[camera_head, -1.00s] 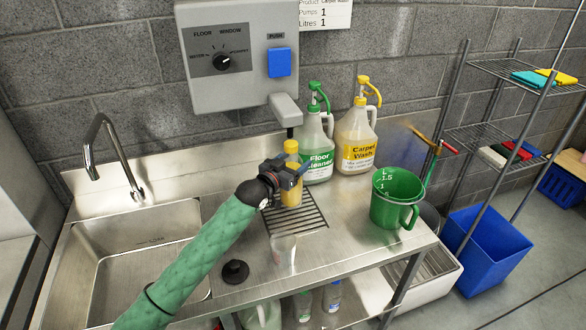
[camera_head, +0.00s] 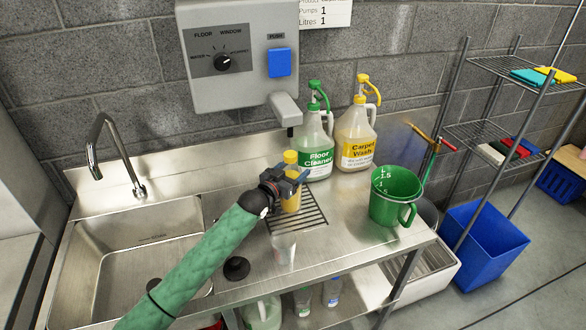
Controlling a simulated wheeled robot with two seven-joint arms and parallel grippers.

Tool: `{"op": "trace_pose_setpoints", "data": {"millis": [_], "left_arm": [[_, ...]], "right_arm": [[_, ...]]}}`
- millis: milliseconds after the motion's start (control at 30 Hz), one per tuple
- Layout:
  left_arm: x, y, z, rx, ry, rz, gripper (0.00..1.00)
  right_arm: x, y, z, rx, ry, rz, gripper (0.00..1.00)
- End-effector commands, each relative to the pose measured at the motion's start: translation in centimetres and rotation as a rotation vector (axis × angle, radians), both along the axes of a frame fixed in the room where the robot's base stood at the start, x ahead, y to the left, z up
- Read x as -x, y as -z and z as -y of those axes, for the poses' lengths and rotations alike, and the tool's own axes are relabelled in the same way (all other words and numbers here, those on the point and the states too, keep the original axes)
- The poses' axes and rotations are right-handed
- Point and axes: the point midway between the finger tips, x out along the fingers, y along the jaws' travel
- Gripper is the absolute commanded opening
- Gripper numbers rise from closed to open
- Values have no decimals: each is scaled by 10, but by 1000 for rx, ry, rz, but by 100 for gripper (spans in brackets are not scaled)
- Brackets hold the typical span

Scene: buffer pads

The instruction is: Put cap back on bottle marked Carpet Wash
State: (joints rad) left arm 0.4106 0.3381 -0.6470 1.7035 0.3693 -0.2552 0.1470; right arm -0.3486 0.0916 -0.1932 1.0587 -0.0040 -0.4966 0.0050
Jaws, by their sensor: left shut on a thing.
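My left gripper (camera_head: 297,179) is shut around the body of a small yellow bottle (camera_head: 291,203) over the drain grate under the dispenser. The bottle is upright, with a yellow top (camera_head: 290,157) at its upper end; I cannot tell whether that top is fully seated. The gripper hides the bottle's middle and any label. A large jug marked Carpet Wash (camera_head: 356,133), with a yellow pump head (camera_head: 362,88), stands at the back by the wall. My right gripper is out of view.
A Floor Cleaner jug (camera_head: 316,150) stands left of the Carpet Wash jug. A green measuring jug (camera_head: 394,203) stands right, a clear cup (camera_head: 284,248) in front. The dispenser (camera_head: 238,60) overhangs the grate (camera_head: 302,218). The sink (camera_head: 130,262) lies left.

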Motion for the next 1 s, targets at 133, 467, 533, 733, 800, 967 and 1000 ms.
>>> {"op": "trace_pose_setpoints", "data": {"millis": [133,467,533,733,800,967,1000], "left_arm": [[0,-1,0,2,0,2,0],[0,2,0,1,0,1,79],[0,2,0,1,0,1,89],[0,2,0,1,0,1,89],[0,2,0,1,0,1,89],[4,2,-3,1,0,1,89],[7,3,-6,1,0,1,89]], "right_arm": [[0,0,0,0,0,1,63],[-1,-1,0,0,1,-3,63],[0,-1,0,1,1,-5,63],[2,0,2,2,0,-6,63],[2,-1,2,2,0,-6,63],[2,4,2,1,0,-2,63],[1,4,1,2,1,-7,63]]}}
